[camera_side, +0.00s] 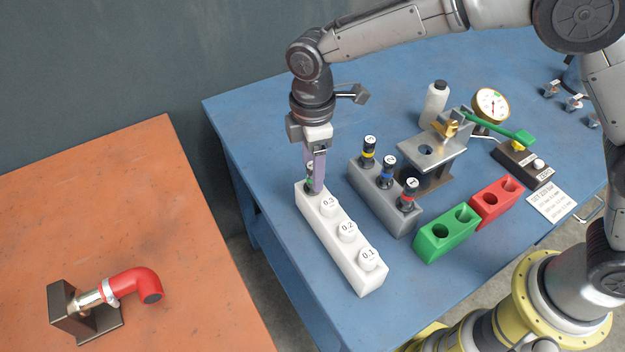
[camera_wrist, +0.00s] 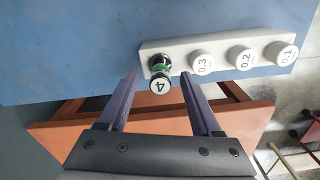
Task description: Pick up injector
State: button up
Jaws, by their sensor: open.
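An injector with a green band and a "4" on its cap (camera_wrist: 160,72) stands in the end of the white block (camera_wrist: 218,58); the side view shows the white block (camera_side: 352,265) with the injector mostly hidden by my fingers. My gripper (camera_wrist: 159,78) is open, with one purple finger on either side of that injector. In the side view my gripper (camera_side: 315,186) points down at the block's far end. Other injectors stand upright in a grey rack: one yellow-banded (camera_side: 368,153), one blue-banded (camera_side: 386,172) and one red-banded (camera_side: 408,197).
White caps marked 0.3, 0.2 and 0.1 (camera_side: 368,259) sit along the white block. The grey rack (camera_side: 395,222) is close on the right. Green (camera_side: 447,237) and red (camera_side: 497,203) blocks and a gauge test stand (camera_side: 432,160) lie beyond. An orange bench (camera_side: 130,220) is left.

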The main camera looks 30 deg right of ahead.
jog(key=shift+f, duration=0.7)
grip_shut()
jog(key=shift+r, duration=0.1)
